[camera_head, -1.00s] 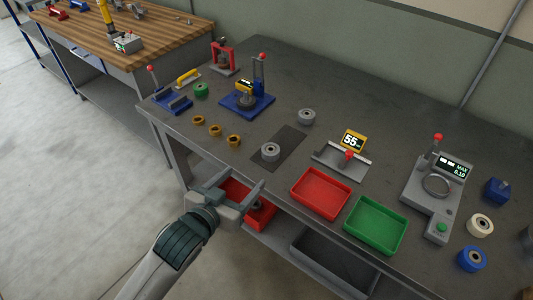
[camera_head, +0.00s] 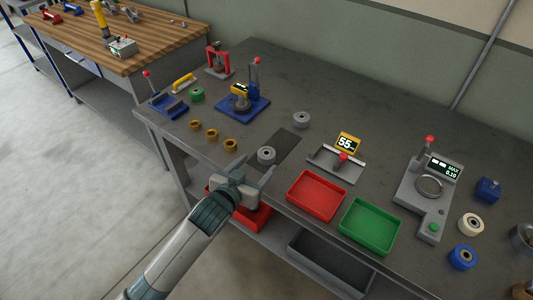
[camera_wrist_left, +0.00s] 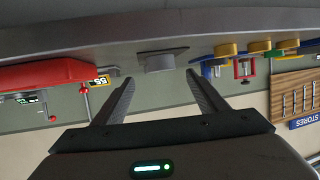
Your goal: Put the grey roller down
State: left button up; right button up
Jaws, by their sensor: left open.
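A grey roller (camera_head: 266,155) stands on the dark mat (camera_head: 288,143) near the front edge of the grey bench. A second grey roller (camera_head: 302,119) stands farther back, beyond the mat. My left gripper (camera_head: 255,167) is open and empty at the bench's front edge, its fingers pointing at the nearer roller. In the left wrist view, which is upside down, a grey roller (camera_wrist_left: 162,61) shows just beyond and between the open fingertips (camera_wrist_left: 159,77). It seems apart from both fingers. My right gripper is not in view.
A red tray (camera_head: 317,194) and a green tray (camera_head: 370,226) lie right of the mat. Behind them is a grey stand (camera_head: 335,165) with a yellow "55" display. Several brass rings (camera_head: 212,135) lie left of the gripper. A blue press (camera_head: 242,108) stands behind them.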

aim_at(265, 155)
pick_arm(q)
jog(key=shift+w+d+f, duration=0.25)
jog(key=shift+w, duration=0.35)
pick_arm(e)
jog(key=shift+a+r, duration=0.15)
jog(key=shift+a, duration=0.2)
pick_arm(q)
jog(key=shift+w+d+f+p, duration=0.1)
jog(key=shift+w+d+p, duration=0.2)
jog(key=shift+w+p, duration=0.4)
jog(key=shift+p+x, duration=0.35)
jog(key=shift+x, duration=1.55)
jog(key=shift+a, duration=0.1)
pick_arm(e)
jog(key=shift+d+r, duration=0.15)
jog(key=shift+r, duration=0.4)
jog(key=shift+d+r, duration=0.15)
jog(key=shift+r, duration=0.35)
pick_arm(q)
jog(key=shift+c, duration=0.2)
jog(key=c, duration=1.4)
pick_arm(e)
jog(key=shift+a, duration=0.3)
